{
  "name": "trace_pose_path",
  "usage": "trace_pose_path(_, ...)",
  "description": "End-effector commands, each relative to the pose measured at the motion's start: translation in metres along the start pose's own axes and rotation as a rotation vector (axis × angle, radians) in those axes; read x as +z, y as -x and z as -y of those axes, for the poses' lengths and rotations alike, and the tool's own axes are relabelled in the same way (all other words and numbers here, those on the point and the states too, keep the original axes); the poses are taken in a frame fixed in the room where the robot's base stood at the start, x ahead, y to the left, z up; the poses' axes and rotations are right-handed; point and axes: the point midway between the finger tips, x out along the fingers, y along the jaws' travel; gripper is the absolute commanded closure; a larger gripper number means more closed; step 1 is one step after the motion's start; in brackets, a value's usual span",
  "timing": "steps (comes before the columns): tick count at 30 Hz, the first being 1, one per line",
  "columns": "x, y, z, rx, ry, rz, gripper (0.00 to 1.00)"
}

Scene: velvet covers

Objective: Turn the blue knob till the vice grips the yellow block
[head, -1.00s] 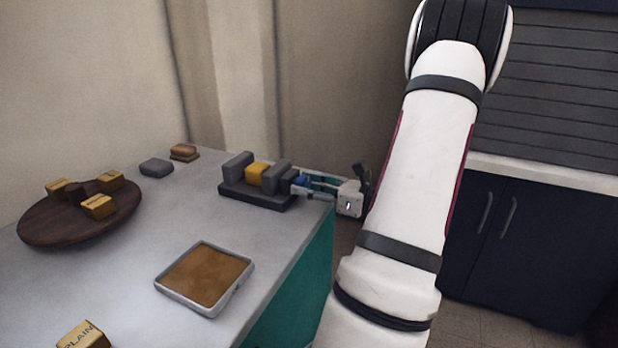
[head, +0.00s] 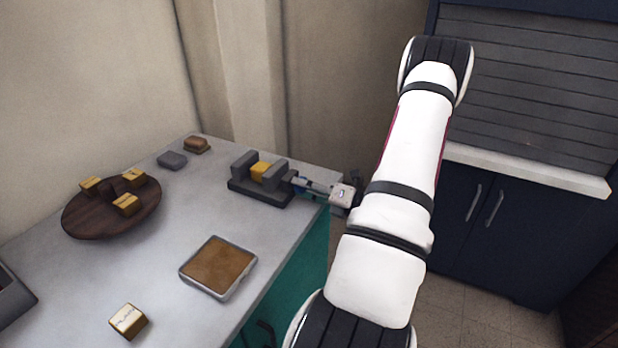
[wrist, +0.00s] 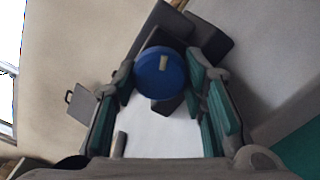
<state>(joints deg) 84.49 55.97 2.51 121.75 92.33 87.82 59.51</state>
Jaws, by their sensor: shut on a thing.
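The dark grey vice (head: 245,187) sits near the far right edge of the counter. The yellow block (head: 261,169) stands between its two jaws; I cannot tell whether both jaws touch it. The blue knob (wrist: 160,73) is round with a small pale mark, on the vice's right end, and fills the space between my fingers in the wrist view. My gripper (wrist: 162,78) is shut on the knob, teal-padded fingers on either side. In the head view my gripper (head: 300,184) reaches in from the right and mostly hides the knob.
A round wooden board (head: 90,228) with several small blocks stands at left. A brown-filled tray (head: 218,266) and a loose yellow box (head: 128,321) lie nearer. A grey block (head: 172,160) and a brown block (head: 196,145) lie at the back. Dark cupboards (head: 500,235) stand at right.

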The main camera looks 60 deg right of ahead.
Motion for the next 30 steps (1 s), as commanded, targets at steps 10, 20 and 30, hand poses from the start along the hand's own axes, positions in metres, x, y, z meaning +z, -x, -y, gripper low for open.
trace_pose_path(10,-0.0001,0.0006,-0.0015,0.0,-0.245,-0.001,0.89)
trace_pose_path(20,-0.0004,0.0002,-0.0002,-0.002,-0.346,-0.001,0.89)
trace_pose_path(30,-0.0005,-0.0001,0.0004,-0.002,-0.359,-0.001,0.89)
